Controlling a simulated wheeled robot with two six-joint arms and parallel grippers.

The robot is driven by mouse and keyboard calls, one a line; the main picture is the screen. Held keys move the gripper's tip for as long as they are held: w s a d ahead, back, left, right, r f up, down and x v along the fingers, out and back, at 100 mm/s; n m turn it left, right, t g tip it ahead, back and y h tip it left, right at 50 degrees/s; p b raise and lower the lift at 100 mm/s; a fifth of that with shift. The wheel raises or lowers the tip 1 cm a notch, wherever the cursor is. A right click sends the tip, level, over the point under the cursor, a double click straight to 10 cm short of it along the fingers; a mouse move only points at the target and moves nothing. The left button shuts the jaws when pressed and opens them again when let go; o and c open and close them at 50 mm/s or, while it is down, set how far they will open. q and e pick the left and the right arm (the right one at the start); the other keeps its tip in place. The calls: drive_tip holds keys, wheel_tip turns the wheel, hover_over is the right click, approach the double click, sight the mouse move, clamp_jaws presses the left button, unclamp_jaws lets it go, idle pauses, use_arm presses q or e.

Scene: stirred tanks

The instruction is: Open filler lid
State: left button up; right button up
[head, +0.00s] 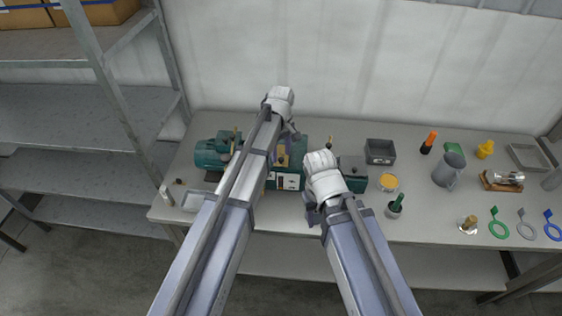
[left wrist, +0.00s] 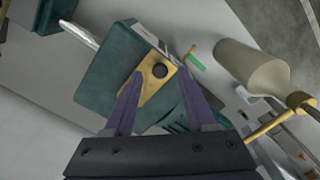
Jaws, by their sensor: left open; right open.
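A teal gearbox housing (head: 299,152) stands on the bench, largely covered by my arms in the head view. My right gripper (head: 313,214) is open and apart from the housing, near the bench's front edge.
A teal motor (head: 212,152) stands to the left. To the right are a grey bin (head: 380,151), a yellow-filled dish (head: 389,182), a green-handled pot (head: 395,206) and a grey jug (head: 449,170). A metal shelf (head: 75,115) stands at far left.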

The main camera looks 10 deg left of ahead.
use_arm(q)
drive_tip(key=shift+f+b, duration=0.3)
drive_tip(key=shift+f, duration=0.45)
drive_tip(key=shift+r, duration=0.1)
clamp_jaws()
idle(0.8)
